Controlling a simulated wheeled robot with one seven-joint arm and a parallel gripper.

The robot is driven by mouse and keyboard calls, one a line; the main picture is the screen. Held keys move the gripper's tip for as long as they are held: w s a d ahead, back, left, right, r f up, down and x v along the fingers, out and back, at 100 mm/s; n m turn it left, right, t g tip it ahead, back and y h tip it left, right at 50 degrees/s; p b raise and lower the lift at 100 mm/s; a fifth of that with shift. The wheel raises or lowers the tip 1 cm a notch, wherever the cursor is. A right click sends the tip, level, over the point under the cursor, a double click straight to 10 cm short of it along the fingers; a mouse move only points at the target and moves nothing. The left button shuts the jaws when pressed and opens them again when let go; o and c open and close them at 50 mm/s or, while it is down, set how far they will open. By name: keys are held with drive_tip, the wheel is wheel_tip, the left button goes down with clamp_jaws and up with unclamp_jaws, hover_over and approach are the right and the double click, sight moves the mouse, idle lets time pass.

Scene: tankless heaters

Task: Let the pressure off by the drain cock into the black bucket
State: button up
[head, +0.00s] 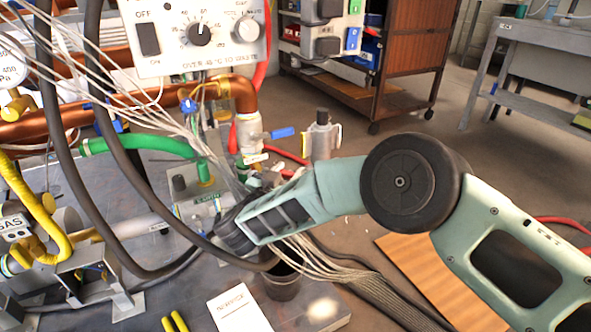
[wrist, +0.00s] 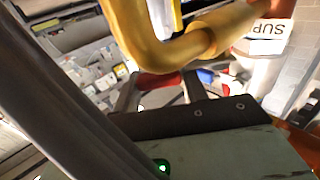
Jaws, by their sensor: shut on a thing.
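My gripper reaches in from the right in the head view, low among the pipes; its body hides its fingertips there. In the wrist view my gripper (wrist: 162,88) has its two grey fingers either side of a red handle (wrist: 158,80) and is shut on it. The handle looks like the drain cock's lever, but the cock's body and outlet are hidden, so I cannot tell its turn. The black bucket (head: 282,287) stands on the grey plate just below my gripper, partly covered by pale cables. Its inside is dark and no water shows.
A control box (head: 198,38) hangs above copper pipes (head: 75,125). Thick black hoses and pale wires cross close to my gripper. A blue-levered valve (head: 283,132) is behind. A brass elbow (wrist: 165,45) is close in the wrist view. Open floor lies behind, before the brown cabinet (head: 385,55).

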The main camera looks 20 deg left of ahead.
drive_tip(key=shift+h, duration=0.3)
drive_tip(key=o, duration=1.4)
drive_tip(key=shift+s, duration=0.15)
drive_tip(key=p+v, duration=0.5)
drive_tip(key=v, duration=1.2)
drive_tip(key=shift+s+r, duration=0.15)
